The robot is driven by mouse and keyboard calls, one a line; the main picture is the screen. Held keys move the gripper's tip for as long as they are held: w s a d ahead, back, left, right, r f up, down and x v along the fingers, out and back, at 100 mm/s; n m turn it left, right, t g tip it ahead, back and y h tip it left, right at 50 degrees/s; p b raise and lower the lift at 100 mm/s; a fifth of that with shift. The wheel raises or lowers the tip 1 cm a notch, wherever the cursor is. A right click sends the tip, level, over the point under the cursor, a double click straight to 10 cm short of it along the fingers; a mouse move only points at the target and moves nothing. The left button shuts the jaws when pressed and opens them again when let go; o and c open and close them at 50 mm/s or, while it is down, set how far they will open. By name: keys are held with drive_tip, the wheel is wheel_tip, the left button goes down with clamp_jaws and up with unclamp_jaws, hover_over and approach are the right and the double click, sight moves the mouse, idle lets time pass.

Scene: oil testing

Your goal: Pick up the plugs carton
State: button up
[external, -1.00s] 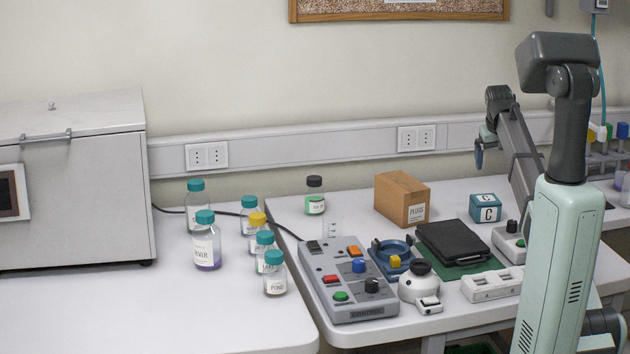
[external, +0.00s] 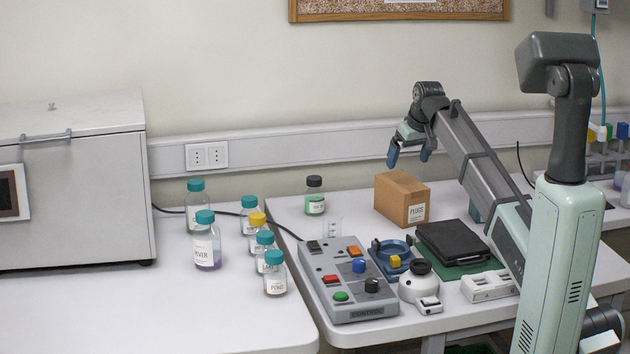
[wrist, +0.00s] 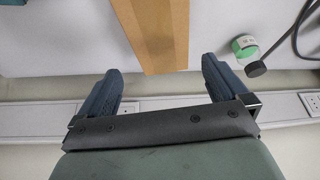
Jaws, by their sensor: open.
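The plugs carton (external: 390,199) is a brown cardboard box with a white label reading PLUGS. It stands upright on the right-hand table in the external view. My gripper (external: 408,162) is open and empty, just above the carton with its blue fingers pointing down. In the wrist view the carton (wrist: 158,35) shows as a brown strip beyond the gap between the open fingers (wrist: 155,80), and no finger appears to touch it. The carton's far sides are hidden.
The grey control box (external: 345,280), blue ring holder (external: 377,262) and black case (external: 455,241) lie in front. The wall trunking (external: 300,148) runs behind. Table beside the carton's left is clear.

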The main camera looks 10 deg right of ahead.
sight(400, 182)
drive_tip(key=x, duration=0.3)
drive_tip(key=shift+f, duration=0.2)
drive_tip(key=shift+s+x, duration=0.2)
drive_tip(key=shift+x, duration=1.15)
drive_tip(key=shift+s+x, duration=0.2)
drive_tip(key=shift+x, duration=1.1)
drive_tip(key=shift+f, duration=0.35)
drive_tip(key=shift+c, duration=0.3)
drive_tip(key=c, duration=0.7)
